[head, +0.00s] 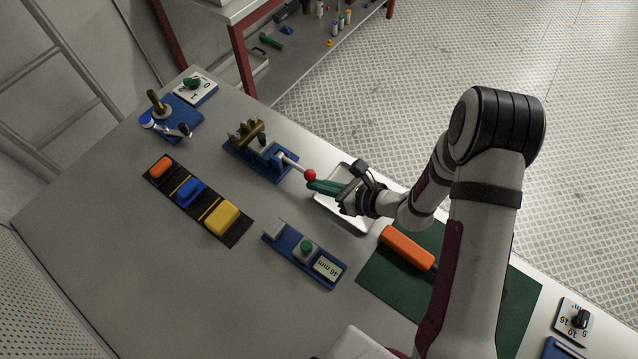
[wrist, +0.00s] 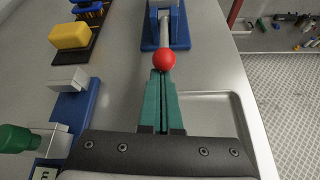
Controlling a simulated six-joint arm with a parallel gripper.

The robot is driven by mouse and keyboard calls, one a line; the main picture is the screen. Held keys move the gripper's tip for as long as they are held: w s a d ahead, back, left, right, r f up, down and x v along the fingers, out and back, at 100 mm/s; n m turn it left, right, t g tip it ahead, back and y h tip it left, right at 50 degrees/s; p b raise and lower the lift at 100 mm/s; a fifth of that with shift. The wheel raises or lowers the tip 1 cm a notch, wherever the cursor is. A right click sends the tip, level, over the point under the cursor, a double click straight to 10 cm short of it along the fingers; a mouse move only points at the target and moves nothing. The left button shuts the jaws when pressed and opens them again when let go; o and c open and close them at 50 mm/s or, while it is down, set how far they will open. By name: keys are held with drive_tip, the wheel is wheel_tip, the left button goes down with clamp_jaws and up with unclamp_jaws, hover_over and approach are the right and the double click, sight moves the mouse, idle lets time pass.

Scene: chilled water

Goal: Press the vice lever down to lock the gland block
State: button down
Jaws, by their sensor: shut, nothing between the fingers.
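The vice (head: 262,157) has a blue base and stands in the upper middle of the table, with the brass gland block (head: 247,132) at its far end. Its lever (head: 293,163) is a pale rod that slants toward my gripper and ends in a red ball (head: 310,174). My gripper (head: 314,185) has green fingers, shut and empty, with the tips right at the red ball. In the wrist view the red ball (wrist: 164,60) sits just beyond the fingertips (wrist: 163,72); I cannot tell whether they touch. The block is out of the wrist view.
A metal tray (head: 359,226) lies beneath my gripper. An orange-handled tool (head: 407,248) rests on a green mat (head: 376,275). The table's edge is close on the right.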

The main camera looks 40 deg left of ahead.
drive_tip(key=shift+r, duration=0.2)
drive_tip(key=shift+r+h, duration=1.05)
drive_tip(key=shift+h, duration=0.05)
drive_tip(key=shift+w+a+r, duration=0.1)
drive_tip(key=shift+a+r, duration=0.25)
drive_tip(key=shift+r, duration=0.5)
drive_tip(key=shift+a+r, duration=0.4)
drive_tip(key=shift+r, duration=0.5)
drive_tip(key=shift+w+a+r, duration=0.1)
drive_tip(key=shift+a+r, duration=0.25)
drive_tip(key=shift+r, duration=0.6)
drive_tip(key=d+r, duration=0.5)
drive_tip(key=r, duration=0.3)
drive_tip(key=shift+s, duration=0.1)
